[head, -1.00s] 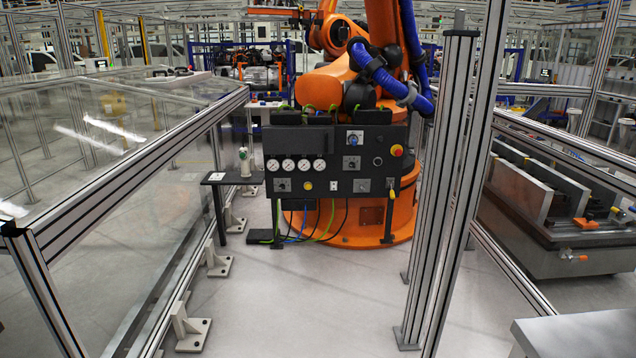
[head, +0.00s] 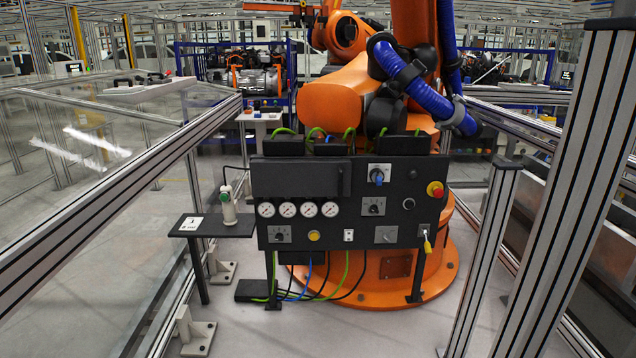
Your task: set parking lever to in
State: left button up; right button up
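I cannot make out a parking lever in this view. A drive unit with a silver and orange body (head: 255,80) stands on a blue-framed stand at the back left, small and partly hidden behind the robot arm's base area. A black control panel (head: 345,190) faces me in the middle, with several gauges, rotary switches, a blue knob (head: 378,179), a red stop button (head: 435,189) and a yellow key tag (head: 427,244). Neither of my grippers is in view.
A large orange robot arm (head: 365,107) stands right behind the panel. A small black shelf (head: 215,227) holds a white-green handheld device (head: 228,205). Glass-walled rails run along the left, and aluminium posts (head: 575,180) stand at right. Clear floor lies before the panel.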

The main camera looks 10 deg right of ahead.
aim_at(427, 248)
jog(key=i+z, duration=0.25)
jog(key=i, duration=0.35)
jog(key=i+j+z, duration=0.25)
jog(key=i, duration=0.3)
jog(key=i+j+z, duration=0.2)
jog(key=i, duration=0.4)
